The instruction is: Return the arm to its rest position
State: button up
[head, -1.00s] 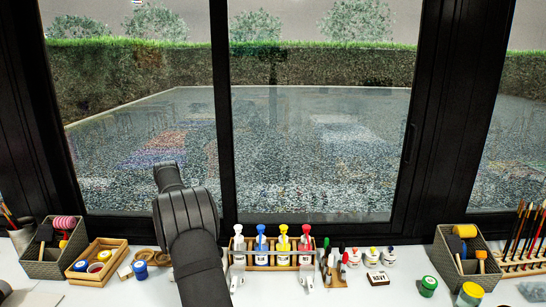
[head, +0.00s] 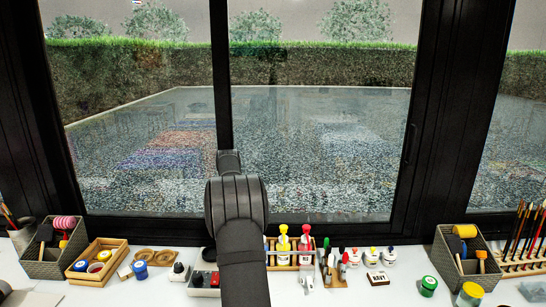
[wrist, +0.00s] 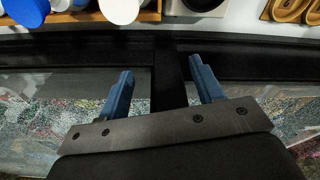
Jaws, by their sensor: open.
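My gripper (wrist: 160,70) is open in the wrist view, its two blue fingers spread apart with nothing between them. The black window frame and the glass lie behind the fingers. In the head view my arm rises from the bottom edge in front of the window, just left of centre. My gripper cannot be made out in the head view. The arm covers the left part of the wooden bottle rack (head: 284,267), where a yellow-topped bottle (head: 283,238) and a red-topped bottle (head: 306,238) show.
On the white table stand a grey basket (head: 52,262) and wooden tray (head: 98,270) at left, then a small dark-topped bottle (head: 178,272) and a grey tray (head: 203,291) beside the arm. Markers, small jars and another basket (head: 468,255) are at right. The window frame (head: 222,100) stands behind.

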jog(key=d+m, duration=0.1)
jog(key=d, duration=0.8)
jog(key=d+m, duration=0.2)
jog(key=d, duration=0.7)
jog(key=d+m, duration=0.1)
jog(key=d, duration=0.7)
jog(key=shift+w+d+r+h, duration=0.2)
jog(key=shift+d+r+h, duration=0.1)
jog(key=shift+d+h, duration=0.1)
